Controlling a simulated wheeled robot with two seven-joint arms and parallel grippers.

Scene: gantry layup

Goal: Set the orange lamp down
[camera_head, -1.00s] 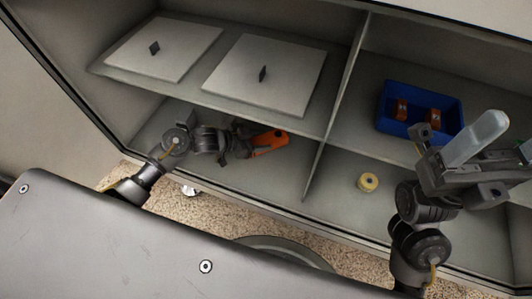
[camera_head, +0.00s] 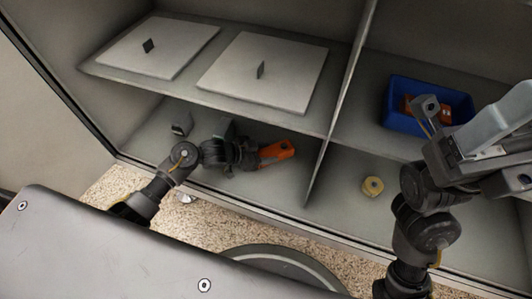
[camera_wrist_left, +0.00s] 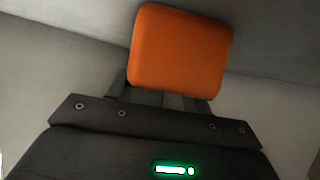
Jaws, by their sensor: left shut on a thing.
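The orange lamp (camera_head: 280,150) is in the lower left compartment of the shelving, left of the upright divider. My left gripper (camera_head: 254,155) is shut on one end of it, and the rest points right from the jaws. In the left wrist view the lamp (camera_wrist_left: 180,48) is a rounded orange block beyond the fingers (camera_wrist_left: 166,97), which are mostly hidden behind the gripper body. I cannot tell whether the lamp touches the compartment floor. My right gripper (camera_head: 488,160) is at the right edge beside a pale, smooth, long piece; its jaw state is unclear.
Two pale panels (camera_head: 160,48) (camera_head: 285,72) with dark handles lie on the upper left shelf. A blue bin (camera_head: 400,122) with orange items stands right of the divider (camera_head: 340,110). The floor around the lamp looks mostly clear.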

